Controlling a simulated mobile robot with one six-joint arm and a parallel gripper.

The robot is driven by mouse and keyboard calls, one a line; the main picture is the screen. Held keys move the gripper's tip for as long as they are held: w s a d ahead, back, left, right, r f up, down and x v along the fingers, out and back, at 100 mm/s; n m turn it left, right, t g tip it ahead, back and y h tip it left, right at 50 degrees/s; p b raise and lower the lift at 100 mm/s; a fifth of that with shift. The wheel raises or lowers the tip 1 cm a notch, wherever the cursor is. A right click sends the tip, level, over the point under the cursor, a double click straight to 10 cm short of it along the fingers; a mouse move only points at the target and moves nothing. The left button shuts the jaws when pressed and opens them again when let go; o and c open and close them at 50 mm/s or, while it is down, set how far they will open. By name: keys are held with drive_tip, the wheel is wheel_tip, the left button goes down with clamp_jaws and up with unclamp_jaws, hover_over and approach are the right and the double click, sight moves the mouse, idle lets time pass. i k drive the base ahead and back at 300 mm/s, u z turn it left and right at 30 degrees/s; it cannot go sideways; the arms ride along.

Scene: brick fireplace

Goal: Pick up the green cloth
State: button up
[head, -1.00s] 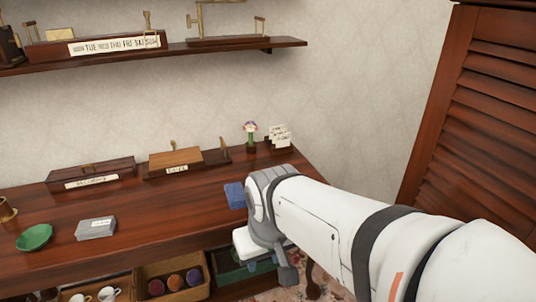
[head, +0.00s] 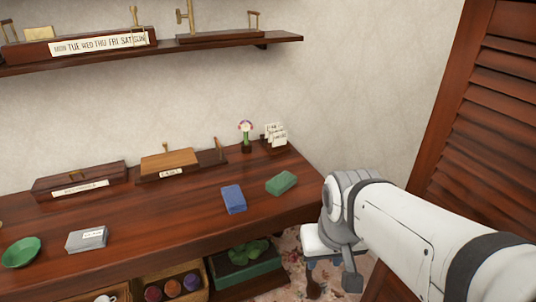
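A green folded cloth (head: 281,183) lies flat on the right part of the dark wooden counter (head: 180,215), close to its front right edge. A blue folded cloth (head: 233,198) lies just left of it, apart from it. My gripper (head: 335,262) is at the right, beyond the counter's right front edge, lower in the picture than the green cloth and not touching it. My own wrist partly covers the gripper, and its fingers cannot be made out clearly.
A grey box (head: 87,238) and a green bowl (head: 21,252) stand at the left. A flower vase (head: 246,137) and a card holder (head: 275,137) stand behind the cloths. Below, a bin (head: 246,274) holds something green. A louvered wooden panel (head: 490,130) rises at the right.

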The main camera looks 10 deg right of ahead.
sight(285, 180)
drive_tip(key=u, duration=0.05)
drive_tip(key=i, duration=1)
drive_tip(key=z, duration=0.05)
